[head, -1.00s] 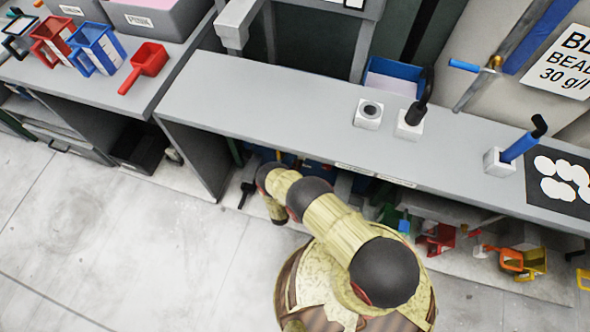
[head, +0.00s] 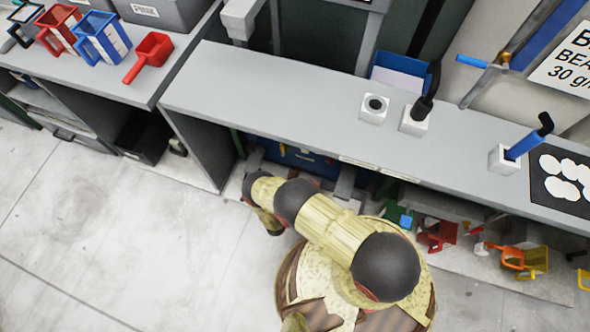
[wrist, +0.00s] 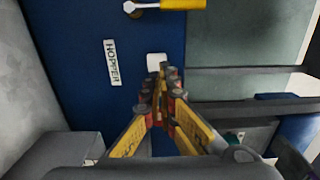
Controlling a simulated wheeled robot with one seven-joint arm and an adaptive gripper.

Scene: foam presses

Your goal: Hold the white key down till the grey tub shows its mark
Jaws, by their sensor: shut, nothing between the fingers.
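My gripper (wrist: 162,72) is shut and empty in the wrist view, its yellow fingers meeting over a dark blue panel (wrist: 75,45). A small white square (wrist: 156,60), likely the white key, shows on the panel just beyond the fingertips, which partly cover it. I cannot tell whether they touch it. In the head view my gripper is hidden below the bench edge.
A "HOPPER" label (wrist: 112,62) and a yellow handle (wrist: 183,4) are on or near the panel. The grey bench (head: 270,100) carries white blocks with a black and a blue lever. Several coloured scoops lie below it at right. The floor (head: 100,240) at left is clear.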

